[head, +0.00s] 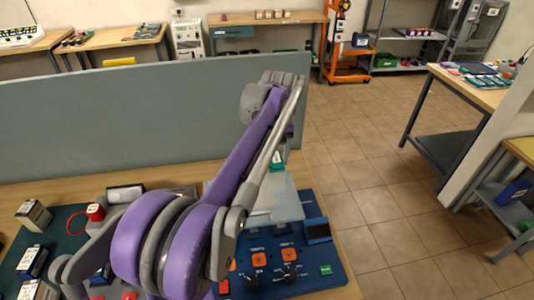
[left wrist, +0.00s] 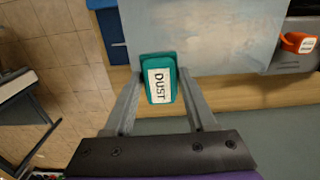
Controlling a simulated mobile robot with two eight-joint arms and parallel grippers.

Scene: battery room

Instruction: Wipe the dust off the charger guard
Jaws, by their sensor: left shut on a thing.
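My left gripper (left wrist: 158,76) is shut on a teal wiper block (left wrist: 159,58) with a white label reading "DUST". The charger guard is a pale, cloudy grey panel (left wrist: 215,30); in the left wrist view the block overlaps its near edge. I cannot tell whether they touch. In the head view the guard (head: 275,196) stands over the blue charger panel (head: 275,270), partly behind my purple left arm. A bit of the teal block (head: 278,161) shows just beyond it; the arm hides most of the gripper. My right gripper is not in view.
A grey-blue partition (head: 130,115) stands along the bench's back edge. A red-handled item (head: 96,211) and several boxes on a green mat (head: 60,222) lie to the left. An orange item (left wrist: 299,43) shows in the wrist view. Open tiled floor (head: 370,170) lies to the right.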

